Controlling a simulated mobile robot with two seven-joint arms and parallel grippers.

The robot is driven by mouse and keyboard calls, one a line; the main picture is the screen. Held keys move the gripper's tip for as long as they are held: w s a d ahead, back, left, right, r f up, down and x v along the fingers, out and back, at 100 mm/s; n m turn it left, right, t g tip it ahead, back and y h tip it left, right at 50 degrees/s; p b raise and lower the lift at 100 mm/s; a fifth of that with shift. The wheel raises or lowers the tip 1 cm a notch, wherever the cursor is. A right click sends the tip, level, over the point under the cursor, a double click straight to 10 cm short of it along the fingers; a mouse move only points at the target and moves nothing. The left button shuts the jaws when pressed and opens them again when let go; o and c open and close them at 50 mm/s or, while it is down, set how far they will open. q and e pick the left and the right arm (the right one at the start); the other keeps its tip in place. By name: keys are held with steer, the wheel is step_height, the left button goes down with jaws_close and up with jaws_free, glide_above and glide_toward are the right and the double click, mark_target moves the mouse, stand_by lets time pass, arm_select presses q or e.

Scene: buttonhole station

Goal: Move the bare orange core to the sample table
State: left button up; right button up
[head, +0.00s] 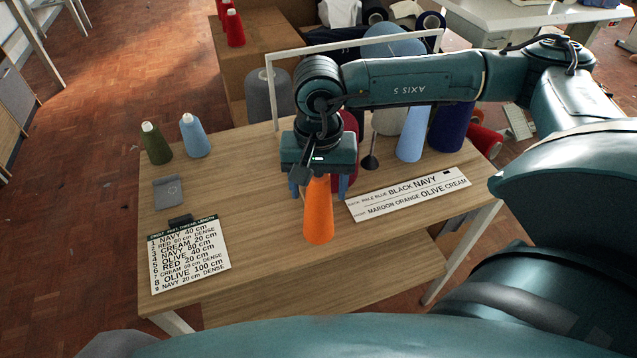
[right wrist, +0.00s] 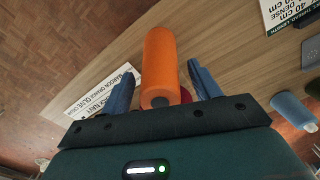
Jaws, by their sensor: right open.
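An orange cone (head: 318,212) stands near the front edge of the wooden table (head: 250,275), its upper part hidden by my right gripper. My right gripper (head: 319,186) is open, its blue fingers on either side of the cone's upper part. In the right wrist view the orange cone (right wrist: 160,60) lies between the two spread fingers (right wrist: 160,78), with gaps visible at both sides. I cannot tell whether the cone is bare or wound. I cannot tell which table is the sample table. My left gripper is not in view.
Olive (head: 156,144) and pale blue (head: 195,136) cones stand at the left. A list card (head: 190,258), grey pad (head: 168,192) and colour label strip (head: 410,193) lie on the table. Behind my arm are more cones and a white frame (head: 350,40). A white table (head: 520,15) stands behind.

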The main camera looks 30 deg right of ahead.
step_height(320, 180, up, 12)
steer(key=shift+r, duration=0.2)
stand_by(0.4)
stand_by(0.5)
